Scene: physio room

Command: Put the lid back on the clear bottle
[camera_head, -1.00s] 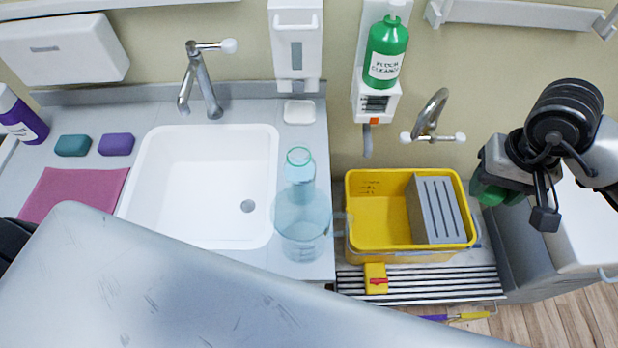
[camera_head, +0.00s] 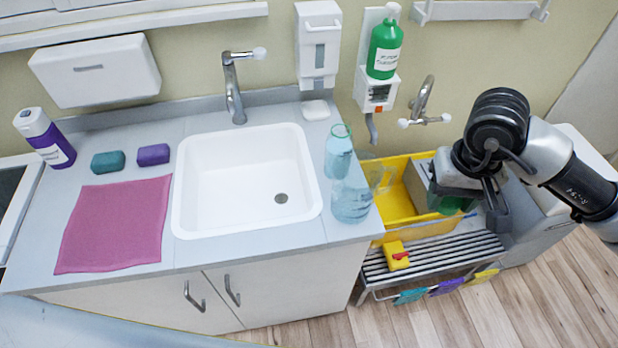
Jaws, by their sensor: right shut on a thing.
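The clear bottle (camera_head: 339,155) is pale blue and see-through, with a green rim at its top and no lid on it. It stands upright on the counter, right of the sink. A clear jug (camera_head: 351,203) stands just in front of it and overlaps its base in the picture. My right gripper (camera_head: 452,196) is shut on a dark green thing (camera_head: 440,203), right of the bottle and over the right part of the yellow bucket. The gripper hides most of the green thing, so I cannot tell whether it is the lid. My left gripper is out of view.
A yellow bucket (camera_head: 396,175) stands on a slatted rack (camera_head: 440,257) with a yellow block (camera_head: 396,254). A soap dispenser (camera_head: 318,45) and a green cleaner bottle (camera_head: 385,45) hang behind. The sink (camera_head: 245,185) and pink cloth (camera_head: 113,222) lie left.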

